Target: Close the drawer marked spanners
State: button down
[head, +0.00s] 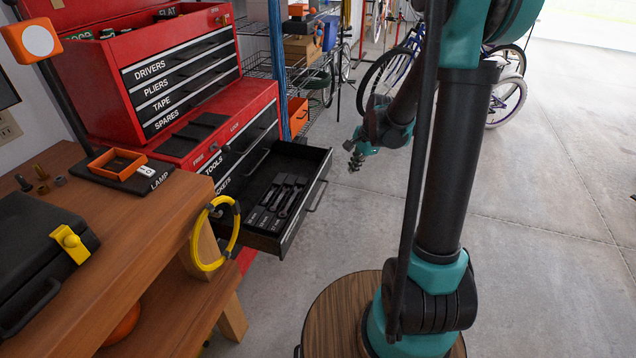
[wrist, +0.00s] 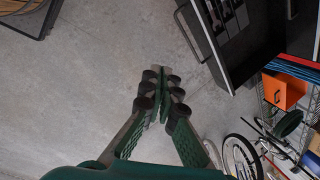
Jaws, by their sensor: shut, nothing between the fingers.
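One black drawer (head: 303,213) of the red tool chest (head: 110,130) is pulled out, with several spanners (head: 277,200) lying inside. Its front faces right and has a bar handle (head: 318,196); no spanners label can be read on it from here. In the wrist view the open drawer (wrist: 262,50) is at the upper right, with its handle (wrist: 190,38) on the left side. My gripper (head: 356,160) is shut and empty, in the air to the right of the drawer front and apart from it. Its fingers (wrist: 160,78) meet in the wrist view.
A wooden bench (head: 130,225) with a black case (head: 40,255) and a yellow hose loop (head: 233,237) stands at the left. Wire shelving (head: 320,90) and bicycles (head: 385,75) are behind. The concrete floor (head: 560,200) is open to the right.

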jog(key=w+a+f+m+g+y, duration=0.15)
jog(key=w+a+f+m, duration=0.25)
jog(key=w+f+m, duration=0.75)
jog(key=w+a+f+n, duration=0.1)
jog(key=a+f, duration=0.1)
jog(key=w+a+f+n, duration=0.1)
jog(key=a+f, duration=0.1)
jog(key=f, duration=0.1)
jog(key=w+a+f+n, duration=0.1)
jog(key=a+f, duration=0.1)
jog(key=shift+w+a+f+t, duration=0.15)
jog(key=shift+w+f+t, duration=0.1)
jog(key=shift+f, duration=0.15)
jog(key=shift+w+a, duration=0.2)
jog(key=shift+a, duration=0.4)
jog(key=w+a, duration=0.3)
jog(key=a, duration=0.6)
jog(key=w+a, duration=0.3)
jog(key=a, duration=0.6)
jog(key=shift+w+a, duration=0.2)
jog(key=shift+w, duration=0.15)
